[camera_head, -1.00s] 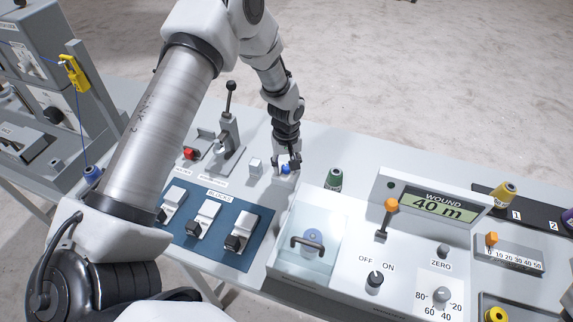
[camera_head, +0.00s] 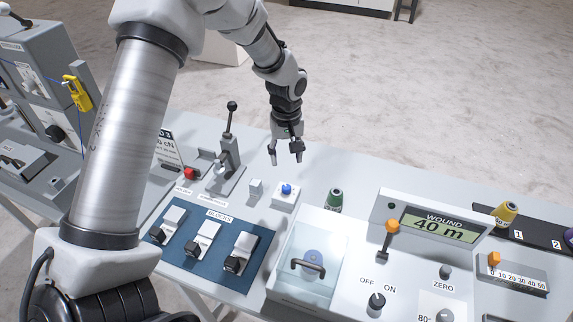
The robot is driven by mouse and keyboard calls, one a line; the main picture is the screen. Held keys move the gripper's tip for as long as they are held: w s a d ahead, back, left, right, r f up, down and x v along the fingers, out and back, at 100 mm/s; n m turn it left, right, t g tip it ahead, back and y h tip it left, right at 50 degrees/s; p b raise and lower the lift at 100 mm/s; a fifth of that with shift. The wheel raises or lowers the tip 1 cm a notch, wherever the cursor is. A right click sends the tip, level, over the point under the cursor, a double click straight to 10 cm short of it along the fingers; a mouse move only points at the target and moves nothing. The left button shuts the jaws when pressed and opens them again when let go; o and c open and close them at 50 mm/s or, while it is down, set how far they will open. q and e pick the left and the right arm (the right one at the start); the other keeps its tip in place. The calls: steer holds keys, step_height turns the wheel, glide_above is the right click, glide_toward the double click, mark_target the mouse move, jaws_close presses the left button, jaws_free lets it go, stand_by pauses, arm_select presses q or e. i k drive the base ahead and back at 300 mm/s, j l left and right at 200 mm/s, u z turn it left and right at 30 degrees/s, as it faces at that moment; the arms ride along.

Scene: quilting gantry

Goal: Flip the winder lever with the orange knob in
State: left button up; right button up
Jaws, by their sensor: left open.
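The winder lever has an orange knob (camera_head: 392,226) on a thin dark stem. It stands on the white winder panel, left of the display (camera_head: 440,228) that reads "WOUND 40 m". The stem rises to the upper right from its base. My left gripper (camera_head: 286,158) is open and empty. It hangs above the table, behind the small box with a blue button (camera_head: 286,189), and is well to the left of and behind the orange knob. My right gripper is not in view.
A clear-lidded box (camera_head: 308,262) with a dark handle sits left of the lever. A black OFF/ON knob (camera_head: 376,300) is in front. A green spool (camera_head: 335,199) stands behind the box. A tall black-knobbed lever (camera_head: 231,140) stands at left.

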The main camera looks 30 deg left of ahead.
mark_target(392, 226)
steer(key=k, duration=1)
